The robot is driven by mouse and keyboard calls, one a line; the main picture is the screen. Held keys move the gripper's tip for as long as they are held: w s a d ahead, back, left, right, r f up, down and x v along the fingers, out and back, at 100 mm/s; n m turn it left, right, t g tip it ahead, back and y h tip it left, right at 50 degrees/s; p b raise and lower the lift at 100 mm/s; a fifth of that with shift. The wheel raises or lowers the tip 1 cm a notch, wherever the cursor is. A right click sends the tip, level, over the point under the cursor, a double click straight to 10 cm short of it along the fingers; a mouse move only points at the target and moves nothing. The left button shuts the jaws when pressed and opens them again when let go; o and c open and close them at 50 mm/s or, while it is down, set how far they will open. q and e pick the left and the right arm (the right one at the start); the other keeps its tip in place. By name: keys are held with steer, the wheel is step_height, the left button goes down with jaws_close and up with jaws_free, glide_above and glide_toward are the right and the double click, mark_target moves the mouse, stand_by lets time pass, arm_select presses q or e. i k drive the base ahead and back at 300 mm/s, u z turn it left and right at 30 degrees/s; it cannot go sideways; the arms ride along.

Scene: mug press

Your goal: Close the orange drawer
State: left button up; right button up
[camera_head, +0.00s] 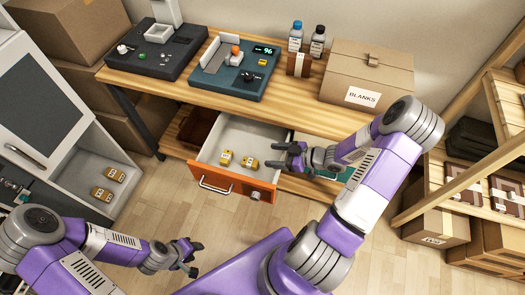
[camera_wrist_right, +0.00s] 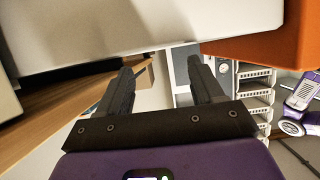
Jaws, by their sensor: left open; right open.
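The orange drawer (camera_head: 232,185) is pulled out below the workbench, with its front facing me and a silver bar handle (camera_head: 215,188) on it. In the right wrist view the fingers (camera_wrist_right: 163,75) are apart and empty, with the pale drawer wall (camera_wrist_right: 120,25) and orange front (camera_wrist_right: 270,45) close beyond. My left gripper (camera_head: 195,257) is open and empty over the floor, in front of the drawer and apart from it.
The wooden workbench (camera_head: 285,111) above holds a dark press station (camera_head: 155,50), a teal station (camera_head: 232,75), two bottles and a BLANKS box (camera_head: 367,75). An open grey cabinet (camera_head: 70,130) stands left, a wooden shelf (camera_head: 490,130) right. Floor before the drawer is clear.

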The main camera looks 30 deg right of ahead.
mark_target(247, 138)
steer(key=k, duration=1)
